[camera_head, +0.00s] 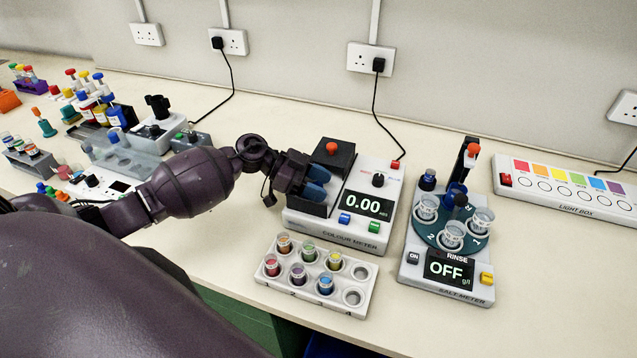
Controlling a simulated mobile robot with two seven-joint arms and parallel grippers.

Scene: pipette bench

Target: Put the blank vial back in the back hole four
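The vial rack (318,298) stands in front of the colour meter (330,224). Its back row holds orange, green and yellow vials, and the back hole at the right end (361,272) is empty. Its front row holds red, purple and blue vials, and the right-end front hole is also empty. My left gripper (316,182) reaches in from the left, its two blue fingertips over the left part of the colour meter, by the black block. I see no blank vial; whether one is between the fingers or in the meter is hidden. My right gripper is out of view.
The colour meter reads 0.00. A salt meter (447,284) showing OFF, with clear cups on its turntable, stands right of the rack. A light box (566,190) lies at the back right. Bottles and racks crowd the left bench. The front right bench is clear.

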